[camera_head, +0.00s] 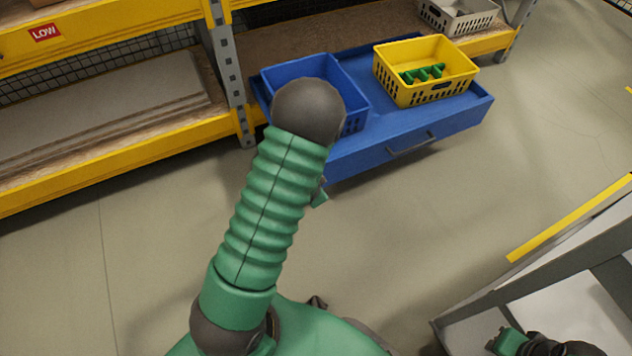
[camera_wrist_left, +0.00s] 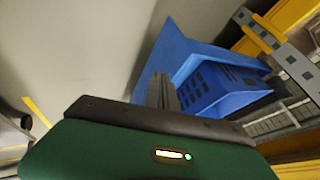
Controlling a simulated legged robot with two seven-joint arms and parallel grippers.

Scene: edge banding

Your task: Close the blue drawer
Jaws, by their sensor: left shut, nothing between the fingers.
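The blue drawer (camera_head: 430,123) is pulled out from the lower shelf, its front panel and handle (camera_head: 411,145) facing the open floor. It holds a blue bin (camera_head: 295,68) and a yellow bin (camera_head: 423,88) with several green parts inside. My left arm crosses in front of the drawer's left part and hides most of the left gripper in the head view. In the left wrist view my left gripper (camera_wrist_left: 161,88) is shut and empty, with the blue drawer (camera_wrist_left: 172,52) and blue bin close behind the fingers. A green and dark piece of my right arm shows at the lower right; its jaws are unclear.
The yellow shelf rack (camera_head: 120,155) with a grey upright (camera_head: 228,75) stands behind and left of the drawer. A grey bin (camera_head: 458,16) sits on the shelf at the back right. A grey cart (camera_head: 560,275) is at the lower right. Floor in front of the drawer is clear.

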